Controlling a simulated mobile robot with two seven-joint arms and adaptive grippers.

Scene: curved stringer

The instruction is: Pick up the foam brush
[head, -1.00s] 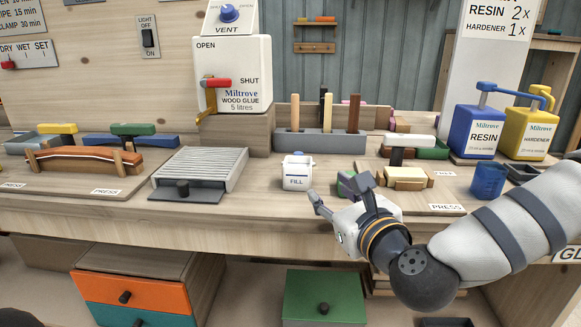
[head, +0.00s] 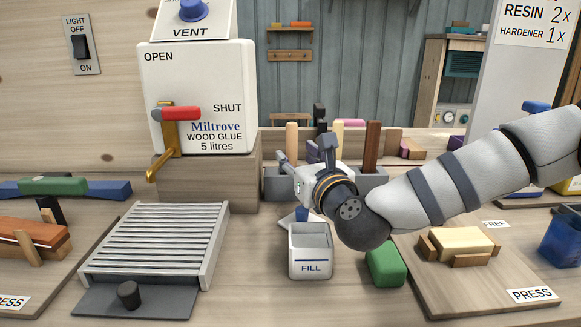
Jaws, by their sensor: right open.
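My right gripper (head: 305,155) is open and empty, in front of the grey holder block (head: 277,184). Several upright handles stand at the block: a tan one (head: 291,140), a brown one (head: 371,146), a pale one (head: 338,132) and a dark one (head: 319,112) behind the gripper. I cannot tell which, if any, is the foam brush, as no foam head shows clearly. The gripper's fingers overlap the block between the tan and brown handles, and I cannot tell whether they touch anything. My left gripper is out of view.
A white FILL pot (head: 310,263) stands below the gripper, with a blue-tipped thing (head: 301,214) behind it. A green block (head: 386,264) lies beside it. A ribbed rack (head: 160,240) is at left, the glue tank (head: 222,90) behind. The press board (head: 450,286) is at right.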

